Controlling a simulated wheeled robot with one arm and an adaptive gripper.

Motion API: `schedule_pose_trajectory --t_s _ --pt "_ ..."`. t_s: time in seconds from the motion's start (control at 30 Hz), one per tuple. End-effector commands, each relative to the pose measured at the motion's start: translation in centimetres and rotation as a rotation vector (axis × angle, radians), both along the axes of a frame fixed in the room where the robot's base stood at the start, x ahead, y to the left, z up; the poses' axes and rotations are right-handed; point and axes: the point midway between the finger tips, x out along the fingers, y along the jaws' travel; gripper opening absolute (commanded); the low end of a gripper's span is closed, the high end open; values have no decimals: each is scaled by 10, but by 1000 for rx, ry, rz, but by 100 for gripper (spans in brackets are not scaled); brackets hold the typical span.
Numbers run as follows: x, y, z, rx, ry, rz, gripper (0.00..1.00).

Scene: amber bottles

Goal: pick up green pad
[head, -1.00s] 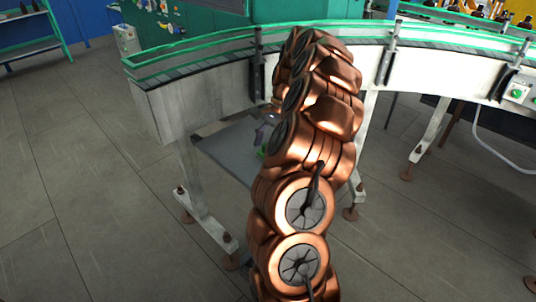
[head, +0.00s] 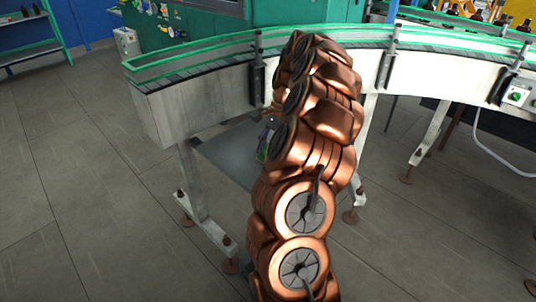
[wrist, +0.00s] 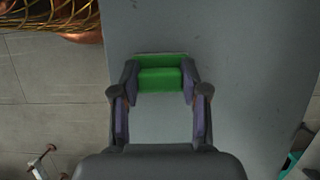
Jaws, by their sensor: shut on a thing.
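The green pad (wrist: 160,77) is a bright green block. In the wrist view it sits between the two fingertips of my gripper (wrist: 160,82), with a finger against each side. My gripper is shut on it. Below the pad in that view is a grey flat surface (wrist: 230,60); I cannot tell how far the pad is above it. In the head view a small bit of green (head: 262,153) shows beside my copper arm, which hides most of the gripper.
The grey shelf (head: 222,160) sits low between the legs of a curved conveyor (head: 190,85) with green rails. The conveyor stands above and behind it. Metal legs (head: 205,215) flank the shelf. The tiled floor at left is clear. Bottles (head: 478,14) stand at the far right.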

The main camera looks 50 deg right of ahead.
Motion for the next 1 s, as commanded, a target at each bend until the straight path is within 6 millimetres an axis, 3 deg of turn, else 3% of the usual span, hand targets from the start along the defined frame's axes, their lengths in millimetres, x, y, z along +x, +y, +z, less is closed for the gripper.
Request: schedule_pose_trajectory --t_s 0.47,0.77,1.0 --pt "0 0 33 -1 -1 0 10" --pt "-24 -1 37 0 -3 -2 10" --pt "-58 -1 39 1 -1 -2 10"
